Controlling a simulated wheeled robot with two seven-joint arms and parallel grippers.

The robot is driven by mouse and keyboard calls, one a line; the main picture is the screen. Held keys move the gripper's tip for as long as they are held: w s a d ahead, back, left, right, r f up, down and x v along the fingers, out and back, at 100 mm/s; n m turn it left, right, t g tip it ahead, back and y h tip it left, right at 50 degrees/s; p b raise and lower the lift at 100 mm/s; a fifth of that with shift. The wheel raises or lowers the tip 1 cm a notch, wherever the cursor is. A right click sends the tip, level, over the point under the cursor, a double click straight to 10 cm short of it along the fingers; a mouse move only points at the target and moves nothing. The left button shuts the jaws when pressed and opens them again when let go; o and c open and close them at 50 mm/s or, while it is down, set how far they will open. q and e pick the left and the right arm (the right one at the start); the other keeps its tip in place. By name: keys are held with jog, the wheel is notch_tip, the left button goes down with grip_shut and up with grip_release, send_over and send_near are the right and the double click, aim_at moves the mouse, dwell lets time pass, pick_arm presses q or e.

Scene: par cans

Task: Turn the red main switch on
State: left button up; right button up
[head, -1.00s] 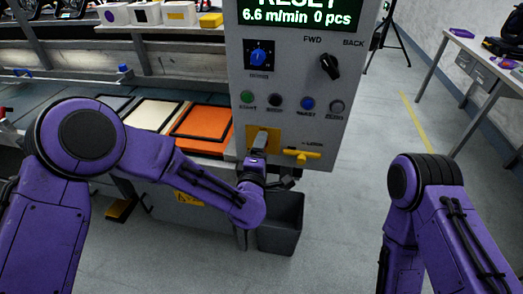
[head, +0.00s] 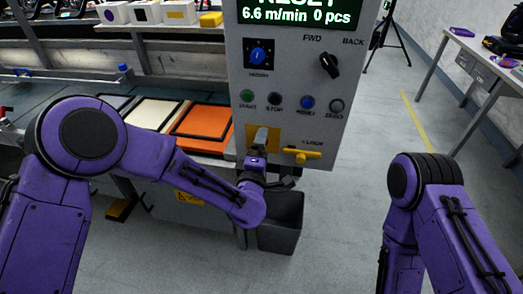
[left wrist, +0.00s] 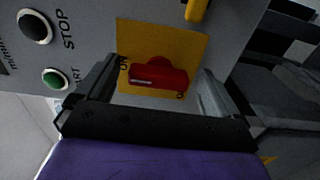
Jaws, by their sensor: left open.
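The red main switch (left wrist: 158,75) is a red handle on a yellow plate (left wrist: 190,45) in the left wrist view. The handle lies across the picture. The word ON is beside its left end, and another label is partly hidden near its right end. My left gripper (head: 260,138) is open at the plate in the head view. In the left wrist view its fingers (left wrist: 158,72) stand on either side of the handle; I cannot tell whether they touch it. In the head view the gripper hides the handle. My right gripper is out of view; only its arm shows.
The control box (head: 296,130) has several buttons, a blue knob (head: 258,54) and a black selector (head: 329,65). A yellow lever (head: 302,155) sticks out right of the gripper. A grey bin (head: 281,225) stands below. Orange and cream panels lie left.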

pick_arm(q)
jog(key=s+a+b, duration=0.1)
jog(key=s+b, duration=0.1)
jog(key=s, duration=0.8)
jog(key=shift+s+a, duration=0.2)
jog(key=shift+a, duration=0.2)
